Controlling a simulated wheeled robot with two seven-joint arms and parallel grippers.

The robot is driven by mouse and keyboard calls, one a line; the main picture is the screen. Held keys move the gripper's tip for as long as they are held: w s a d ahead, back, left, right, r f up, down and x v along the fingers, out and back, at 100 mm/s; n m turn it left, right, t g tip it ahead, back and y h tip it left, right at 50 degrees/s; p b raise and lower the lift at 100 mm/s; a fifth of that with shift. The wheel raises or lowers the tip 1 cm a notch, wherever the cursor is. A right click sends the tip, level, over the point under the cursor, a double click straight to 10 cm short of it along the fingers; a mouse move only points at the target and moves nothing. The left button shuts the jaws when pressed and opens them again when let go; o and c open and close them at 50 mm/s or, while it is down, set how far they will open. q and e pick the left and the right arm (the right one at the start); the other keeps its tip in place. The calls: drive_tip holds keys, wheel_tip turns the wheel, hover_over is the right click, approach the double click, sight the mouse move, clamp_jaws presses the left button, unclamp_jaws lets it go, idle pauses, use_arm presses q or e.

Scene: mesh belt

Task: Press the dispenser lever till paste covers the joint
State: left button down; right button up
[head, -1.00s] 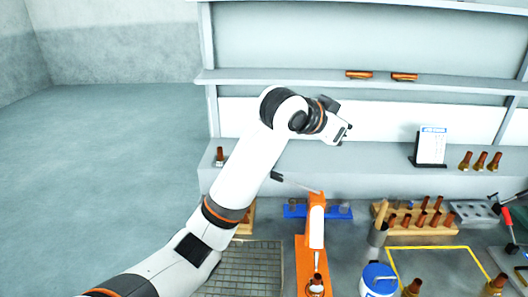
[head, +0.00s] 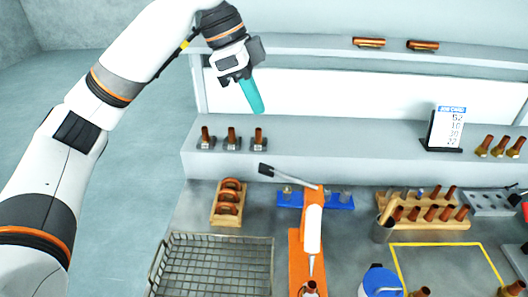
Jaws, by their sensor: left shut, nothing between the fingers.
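The dispenser (head: 295,248) is an orange stand holding a white tube (head: 314,228) with its nozzle pointing down. Its grey lever (head: 292,178) sticks out to the upper left and ends in a dark pad (head: 266,170). A copper joint (head: 309,289) stands under the nozzle at the bottom edge of the view, partly cut off. I cannot tell whether paste is on it. My left gripper (head: 256,108) is shut and empty, its teal fingers pointing down. It shows above the lever pad in the picture, apart from it. My right gripper is not in view.
A wire basket (head: 213,238) and a wooden rack (head: 213,209) lie left of the dispenser. A blue holder (head: 340,201) is behind it. A blue-lidded tub (head: 380,278), a cup (head: 383,230) and a block of copper fittings (head: 442,222) stand right. Several fittings stand on the ledge.

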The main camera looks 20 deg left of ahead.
use_arm(q)
drive_tip(key=p, duration=0.2)
hover_over(271, 169)
wheel_tip(271, 169, down, 8)
drive_tip(key=shift+s+f, duration=0.15)
drive_tip(key=f, duration=0.1)
drive_tip(key=f+p, duration=0.1)
drive_tip(key=f, duration=0.1)
drive_tip(key=shift+a+f, duration=0.3)
drive_tip(key=shift+a, duration=0.05)
drive_tip(key=shift+s+a+f, duration=0.15)
drive_tip(key=shift+a+f, duration=0.1)
drive_tip(key=shift+f, duration=0.35)
drive_tip(key=shift+f, duration=0.1)
